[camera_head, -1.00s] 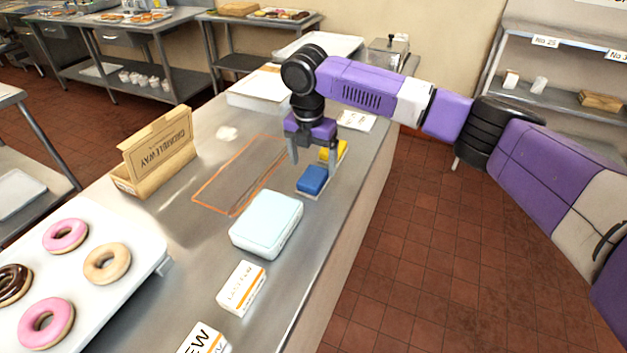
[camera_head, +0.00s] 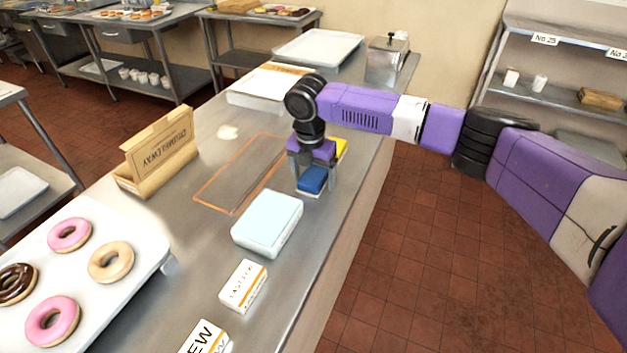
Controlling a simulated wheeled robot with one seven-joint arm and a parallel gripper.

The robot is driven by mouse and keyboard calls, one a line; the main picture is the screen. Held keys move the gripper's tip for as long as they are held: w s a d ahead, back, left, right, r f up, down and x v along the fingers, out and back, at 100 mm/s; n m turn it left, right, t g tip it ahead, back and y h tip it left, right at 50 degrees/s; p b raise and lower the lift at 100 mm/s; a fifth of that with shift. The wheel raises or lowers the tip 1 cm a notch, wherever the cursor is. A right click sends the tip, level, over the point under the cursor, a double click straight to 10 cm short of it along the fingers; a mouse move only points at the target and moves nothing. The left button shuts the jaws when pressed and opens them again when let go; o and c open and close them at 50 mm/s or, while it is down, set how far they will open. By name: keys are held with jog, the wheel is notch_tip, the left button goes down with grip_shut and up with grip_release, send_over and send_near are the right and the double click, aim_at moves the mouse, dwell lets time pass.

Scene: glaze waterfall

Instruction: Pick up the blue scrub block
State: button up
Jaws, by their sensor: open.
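The blue scrub block (camera_head: 312,180) sits on the steel counter, in front of a yellow block (camera_head: 341,147) that is partly hidden by my gripper. My gripper (camera_head: 313,186) points down with its fingers apart, one on the left and one on the right of the blue block. The fingers are low, around the block's height. I cannot tell whether either finger touches it.
A pale blue box (camera_head: 267,222) stands just in front of the blue block. An orange outlined rectangle (camera_head: 240,172) lies on the counter to the left, beside an open cardboard box (camera_head: 157,152). A donut tray (camera_head: 150,262) is at the front left.

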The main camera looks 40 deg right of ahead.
aim_at(313, 175)
jog(key=shift+f, duration=0.15)
jog(key=c, duration=1.5)
jog(key=shift+o, duration=0.2)
notch_tip(313, 175, up, 21)
jog(key=b, duration=0.2)
jog(key=shift+f+b, duration=0.2)
jog(key=shift+b, duration=0.1)
